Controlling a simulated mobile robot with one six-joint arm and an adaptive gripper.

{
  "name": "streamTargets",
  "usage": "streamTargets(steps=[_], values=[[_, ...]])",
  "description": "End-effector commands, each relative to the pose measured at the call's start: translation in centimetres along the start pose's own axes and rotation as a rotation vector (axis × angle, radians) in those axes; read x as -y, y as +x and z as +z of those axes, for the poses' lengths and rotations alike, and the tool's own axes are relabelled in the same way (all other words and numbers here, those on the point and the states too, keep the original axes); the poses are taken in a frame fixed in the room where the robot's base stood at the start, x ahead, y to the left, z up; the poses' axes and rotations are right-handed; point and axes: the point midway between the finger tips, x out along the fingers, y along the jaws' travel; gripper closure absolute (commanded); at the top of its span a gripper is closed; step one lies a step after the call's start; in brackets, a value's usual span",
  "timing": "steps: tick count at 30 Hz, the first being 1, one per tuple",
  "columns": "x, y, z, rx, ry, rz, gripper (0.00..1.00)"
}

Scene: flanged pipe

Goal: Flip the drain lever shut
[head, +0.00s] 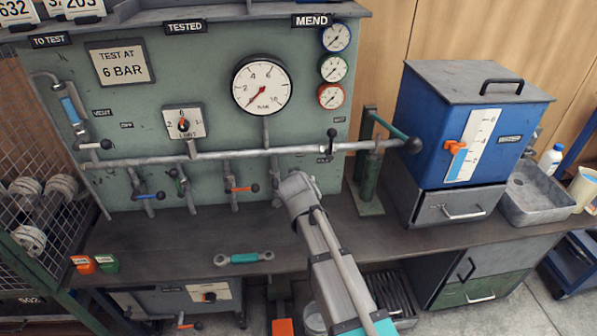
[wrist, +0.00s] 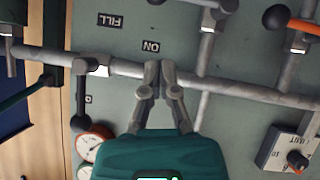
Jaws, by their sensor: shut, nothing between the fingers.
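Several levers with ball ends sit on the pipework of the green panel. No label that I can read says drain, so I cannot tell for certain which lever is the drain lever. A black-ball lever (head: 332,141) stands upright at the right end of the horizontal pipe; in the wrist view the lever (wrist: 80,106) points down the picture from its valve. My gripper (head: 300,192) is in front of the lower pipework, left of that lever. In the wrist view my gripper (wrist: 161,66) is shut and empty, its tips overlapping the horizontal pipe by the ON label.
The horizontal pipe (head: 235,153) crosses the panel. An orange-handled lever (head: 241,188) and a blue-handled lever (head: 147,196) hang below it. A green stand (head: 369,185) and a blue tank (head: 445,115) are to the right. A teal-handled tool (head: 244,258) lies on the bench (head: 180,240).

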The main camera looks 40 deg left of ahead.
Motion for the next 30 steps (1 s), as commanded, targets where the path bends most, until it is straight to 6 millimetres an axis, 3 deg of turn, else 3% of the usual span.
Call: streamTargets(steps=[3, 9, 30], values=[[-0.4, -2.0, -0.1, 0.0, 0.0, 0.0, 1.0], [-0.6, -3.6, 0.0, 0.0, 0.002, 0.001, 1.0], [-0.7, -4.0, 0.1, 0.001, 0.003, 0.002, 1.0]])
